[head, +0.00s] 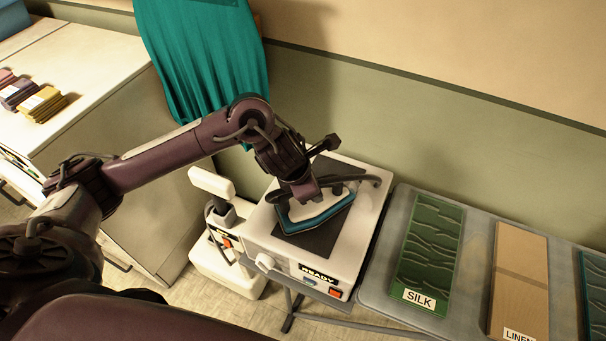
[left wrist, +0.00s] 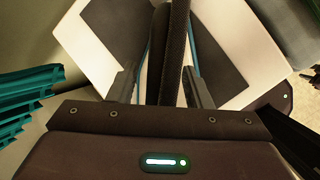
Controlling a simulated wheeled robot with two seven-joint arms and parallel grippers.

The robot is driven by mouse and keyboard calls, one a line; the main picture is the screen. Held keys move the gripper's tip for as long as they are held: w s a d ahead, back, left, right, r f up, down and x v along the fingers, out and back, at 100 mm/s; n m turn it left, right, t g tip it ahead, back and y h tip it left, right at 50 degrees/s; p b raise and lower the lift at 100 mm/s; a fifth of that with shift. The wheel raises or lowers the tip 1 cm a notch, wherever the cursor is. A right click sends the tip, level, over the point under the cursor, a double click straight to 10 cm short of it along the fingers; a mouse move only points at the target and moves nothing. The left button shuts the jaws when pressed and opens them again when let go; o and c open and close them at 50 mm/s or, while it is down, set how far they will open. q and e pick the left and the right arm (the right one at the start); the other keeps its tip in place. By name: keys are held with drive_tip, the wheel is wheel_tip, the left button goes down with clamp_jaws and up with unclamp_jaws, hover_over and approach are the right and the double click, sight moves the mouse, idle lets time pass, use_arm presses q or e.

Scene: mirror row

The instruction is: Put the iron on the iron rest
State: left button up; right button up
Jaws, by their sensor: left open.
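The iron (head: 316,209), white with a teal edge and a dark handle, sits on the dark pad (head: 312,243) on top of the white boxy iron rest (head: 368,210), whose front reads READY. My left gripper (head: 318,188) is directly over the iron in the head view and hides part of it. In the left wrist view, the fingers of my left gripper (left wrist: 161,88) are apart, with the dark textured handle of the iron (left wrist: 178,45) between them. I see gaps beside the handle, so it is not clamped. My right gripper is not in view.
A grey board (head: 474,236) to the right holds a green SILK panel (head: 430,240) and a tan LINEN panel (head: 519,280). A white device (head: 212,184) stands left of the rest. Teal cloth (head: 205,60) hangs behind. A white cabinet (head: 105,95) is at left.

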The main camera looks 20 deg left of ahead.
use_arm(q)
drive_tip(key=p+v, duration=0.1)
drive_tip(key=v, duration=0.9)
drive_tip(key=shift+s, duration=0.1)
